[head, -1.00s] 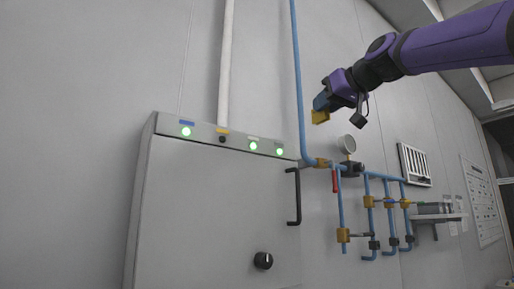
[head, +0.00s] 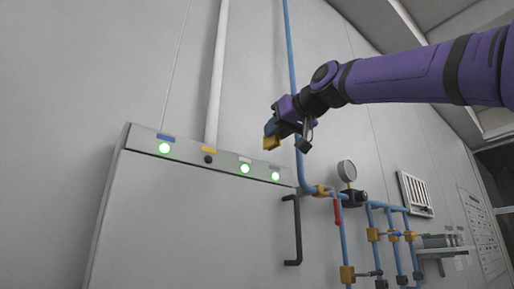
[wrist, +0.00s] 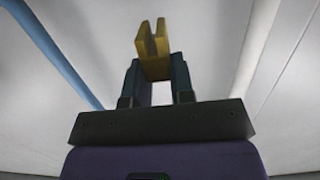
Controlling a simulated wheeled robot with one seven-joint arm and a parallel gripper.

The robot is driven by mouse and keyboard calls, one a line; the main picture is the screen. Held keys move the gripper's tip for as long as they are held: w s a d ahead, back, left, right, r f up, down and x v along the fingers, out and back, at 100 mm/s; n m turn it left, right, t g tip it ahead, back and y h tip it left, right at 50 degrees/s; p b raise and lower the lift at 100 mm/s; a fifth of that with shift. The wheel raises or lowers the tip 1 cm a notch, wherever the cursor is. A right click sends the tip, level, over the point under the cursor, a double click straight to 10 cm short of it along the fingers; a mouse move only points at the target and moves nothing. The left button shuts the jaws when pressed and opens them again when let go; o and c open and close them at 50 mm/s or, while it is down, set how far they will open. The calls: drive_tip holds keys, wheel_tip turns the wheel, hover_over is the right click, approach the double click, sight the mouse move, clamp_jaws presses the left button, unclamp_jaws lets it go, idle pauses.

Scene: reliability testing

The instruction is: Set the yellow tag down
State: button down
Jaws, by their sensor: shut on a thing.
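The yellow tag (head: 271,143) is a small yellow block in the head view, held at the tip of my gripper (head: 272,131). In the wrist view the tag (wrist: 152,48) shows a notch at its far end and sits between the two dark fingers of my gripper (wrist: 156,75). My gripper is shut on it. The tag is in the air, above the right part of the grey cabinet's top edge in the picture. Whether it is over the cabinet or in front of it, I cannot tell.
The grey cabinet (head: 180,225) has green lights, one dark lamp (head: 208,159) under a yellow label, and a black handle (head: 292,230). Blue pipes (head: 292,80), a gauge (head: 346,171) and a red lever (head: 338,211) are right of it. A small shelf (head: 445,250) is further right.

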drive_tip(key=a, duration=0.2)
drive_tip(key=w+a, duration=0.1)
drive_tip(key=a, duration=0.1)
drive_tip(key=shift+w+a+f, duration=0.1)
drive_tip(key=shift+f, duration=0.1)
drive_tip(key=shift+a+f, duration=0.25)
drive_tip(key=shift+f, duration=1.5)
drive_tip(key=shift+f, duration=0.15)
drive_tip(key=c, duration=1)
unclamp_jaws()
drive_tip(key=shift+d+r, duration=0.15)
drive_tip(key=shift+r, duration=0.05)
drive_tip(key=v, duration=1.2)
drive_tip(key=shift+f, duration=0.15)
